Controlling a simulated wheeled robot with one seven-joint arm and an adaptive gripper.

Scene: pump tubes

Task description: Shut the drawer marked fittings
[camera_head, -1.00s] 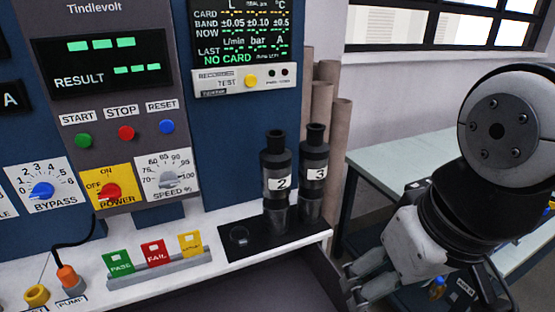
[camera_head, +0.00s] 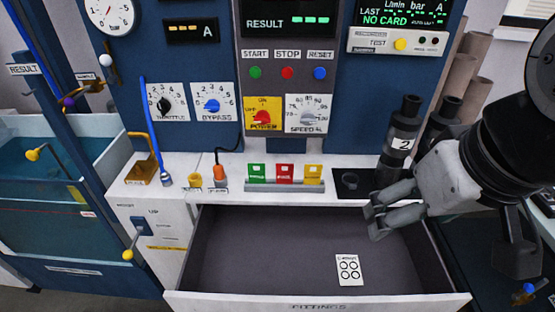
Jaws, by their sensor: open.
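The drawer marked fittings (camera_head: 240,301) is pulled well out below the bench top, at the bottom middle of the head view. Its pale front carries the label FITTINGS along the lower edge of the picture. Its dark inside is bare except for a white card with circles (camera_head: 348,270) on the floor of the drawer. My gripper (camera_head: 374,223) is open and empty over the right part of the drawer, pointing left. How high it is above the drawer floor I cannot tell.
Black tubes, one marked 2 (camera_head: 398,145), stand at the bench's right, partly behind my gripper. A rack of green, red and yellow cards (camera_head: 284,185) sits at the bench edge. A blue water tank (camera_head: 60,180) is at left. Floor shows at bottom left.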

